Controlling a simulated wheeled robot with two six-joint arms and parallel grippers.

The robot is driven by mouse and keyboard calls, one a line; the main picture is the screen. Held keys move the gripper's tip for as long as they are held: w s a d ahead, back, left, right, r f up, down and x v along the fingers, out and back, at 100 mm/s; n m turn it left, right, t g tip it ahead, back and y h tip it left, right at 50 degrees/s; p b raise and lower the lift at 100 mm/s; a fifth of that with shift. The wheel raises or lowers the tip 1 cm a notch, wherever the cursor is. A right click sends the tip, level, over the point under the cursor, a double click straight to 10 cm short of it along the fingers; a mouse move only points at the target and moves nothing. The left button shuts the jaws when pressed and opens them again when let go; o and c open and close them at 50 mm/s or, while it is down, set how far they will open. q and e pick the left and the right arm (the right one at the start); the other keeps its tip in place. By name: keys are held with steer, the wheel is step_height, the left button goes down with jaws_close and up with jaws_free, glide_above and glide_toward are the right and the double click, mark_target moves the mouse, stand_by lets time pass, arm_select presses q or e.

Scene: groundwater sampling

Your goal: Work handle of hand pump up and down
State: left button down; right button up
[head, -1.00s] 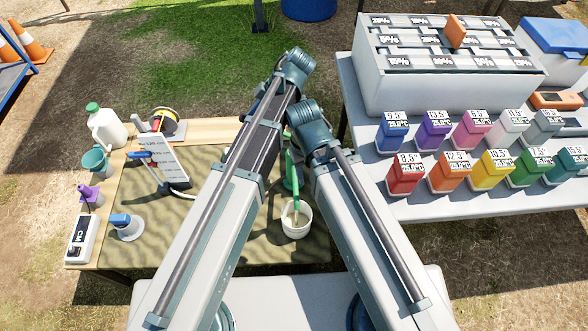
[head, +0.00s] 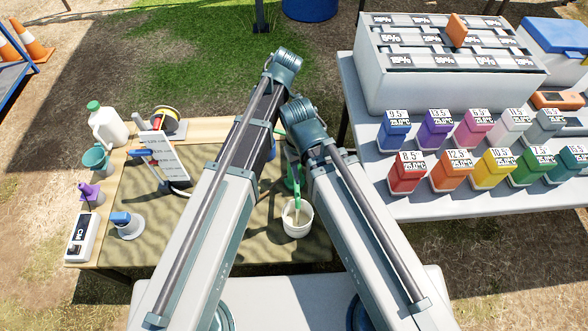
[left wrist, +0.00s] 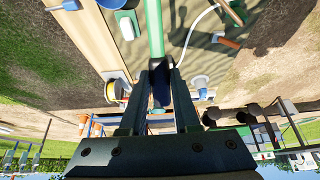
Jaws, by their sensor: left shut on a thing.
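The green hand pump (head: 296,178) is mostly hidden behind my two arms in the head view. Its green lower part shows between them, just above a white bucket (head: 298,230). In the left wrist view my left gripper (left wrist: 160,68) is shut at the end of a green bar (left wrist: 153,28), which appears to be the pump handle. The exact contact is dark and hard to make out. In the head view my left gripper is hidden behind the arms. My right gripper is not visible.
The pump table (head: 125,205) also holds a white jug (head: 107,128), a hose reel (head: 166,122), a white board (head: 165,160) and a meter (head: 80,236). A second table (head: 450,207) at right carries several coloured boxes and a large crate (head: 440,85).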

arm_select(q)
step_height(320, 180, down, 6)
steer(key=a+h+b, duration=0.2)
steer(key=h+b, duration=0.1)
steer(key=h, duration=0.1)
steer(key=shift+w+a+h, duration=0.15)
steer(key=shift+a+h, duration=0.15)
steer(key=shift+a, duration=0.1)
steer(key=c, duration=0.6)
jaws_free()
steer(key=shift+a+f, duration=0.1)
steer(key=shift+o, duration=0.2)
steer(key=r+p, duration=0.9)
steer(key=d+r+p, duration=0.1)
steer(key=r+p, duration=0.3)
steer(key=r, duration=0.1)
steer(key=shift+p, duration=0.35)
steer(key=shift+f, duration=0.1)
